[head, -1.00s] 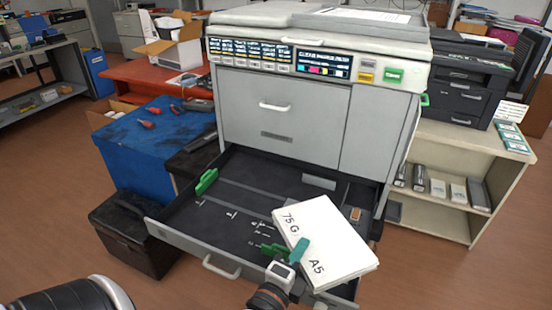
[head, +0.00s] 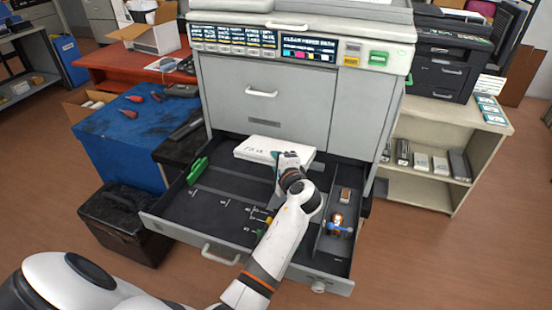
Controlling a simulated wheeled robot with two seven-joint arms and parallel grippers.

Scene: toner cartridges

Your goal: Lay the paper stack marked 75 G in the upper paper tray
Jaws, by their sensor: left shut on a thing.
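The white paper stack (head: 268,146) is at the back of the pulled-out paper tray (head: 190,220), against or close to the printer's front. Its dark marking is too small to read now; it read 75 G and A5 a second ago. My left gripper (head: 276,160) is shut on the stack's near edge, with a teal fingertip showing. The wrist hides part of the stack, and I cannot tell whether the stack touches the tray floor. My right gripper is not in view.
A green guide (head: 197,170) stands at the tray's left. A right-hand side compartment holds a small brown block (head: 345,195) and a blue and orange item (head: 340,225). A black case (head: 125,220) and blue cabinet (head: 130,135) stand left, a shelf (head: 430,185) right.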

